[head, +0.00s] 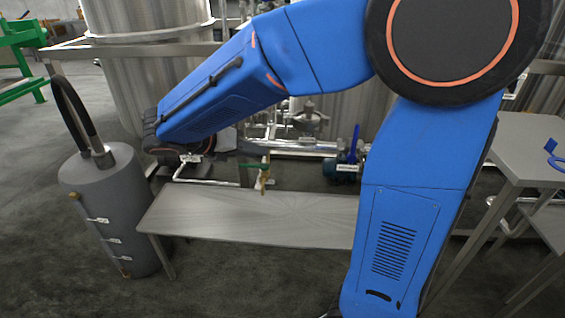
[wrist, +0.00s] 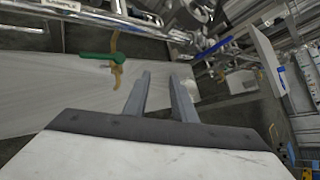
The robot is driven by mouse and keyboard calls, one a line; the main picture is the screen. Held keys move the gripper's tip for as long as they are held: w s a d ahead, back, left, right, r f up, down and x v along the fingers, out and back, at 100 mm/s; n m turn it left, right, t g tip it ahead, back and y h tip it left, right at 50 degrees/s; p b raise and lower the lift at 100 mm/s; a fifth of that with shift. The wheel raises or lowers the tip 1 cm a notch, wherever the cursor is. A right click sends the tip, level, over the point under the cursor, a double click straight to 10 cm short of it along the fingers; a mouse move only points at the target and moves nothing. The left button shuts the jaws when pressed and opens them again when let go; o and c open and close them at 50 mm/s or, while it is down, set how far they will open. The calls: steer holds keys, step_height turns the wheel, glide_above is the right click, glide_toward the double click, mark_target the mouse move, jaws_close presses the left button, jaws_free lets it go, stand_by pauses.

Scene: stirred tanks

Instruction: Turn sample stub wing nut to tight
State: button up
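My gripper (wrist: 161,76) is open, with its two grey fingers apart and nothing between them in the wrist view. In the head view it reaches in from the left, partly dark against the pipework, above the steel bench. A brass sample stub or tap (wrist: 117,72) with a green lever (wrist: 94,56) is up and left of the fingers in the wrist view, apart from them. The same brass fitting (head: 263,176) shows in the head view, above the bench. I cannot make out a wing nut clearly in either view.
A low steel bench (head: 260,215) lies below the fitting, with a bare top. A grey cylinder (head: 115,215) with a black hose stands at its left. Steel pipes and a blue-handled valve (head: 354,142) are behind. A steel table (head: 530,150) stands at right.

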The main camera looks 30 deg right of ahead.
steer(key=s+d+f+m+g+y, duration=0.1)
steer(key=s+d+m+y, duration=0.1)
steer(key=s+d+m, duration=0.3)
steer(key=shift+s+m, duration=0.3)
steer(key=shift+s, duration=0.45)
steer(key=shift+w+a, duration=0.1)
